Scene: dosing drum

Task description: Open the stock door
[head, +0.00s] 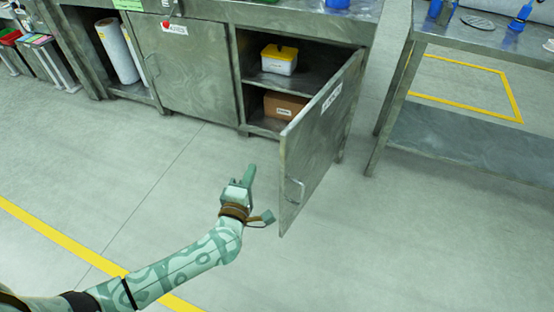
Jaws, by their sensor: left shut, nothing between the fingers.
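A grey metal cabinet door (318,140) stands swung wide open toward me, hinged at its right side. It has a small label near its top and a metal handle (293,191) near its free edge. Behind it the compartment is open, with a yellow-lidded white box (279,62) on the upper shelf and a brown box (284,105) below, partly hidden by the door. My left gripper (251,172) is shut and empty, left of the door's free edge and apart from the handle. My right gripper is out of view.
A closed cabinet door (183,70) is to the left, beside a compartment with a white roll (118,50). A metal table (475,110) stands at the right. The floor in front is clear, with a yellow line (55,236) at the left.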

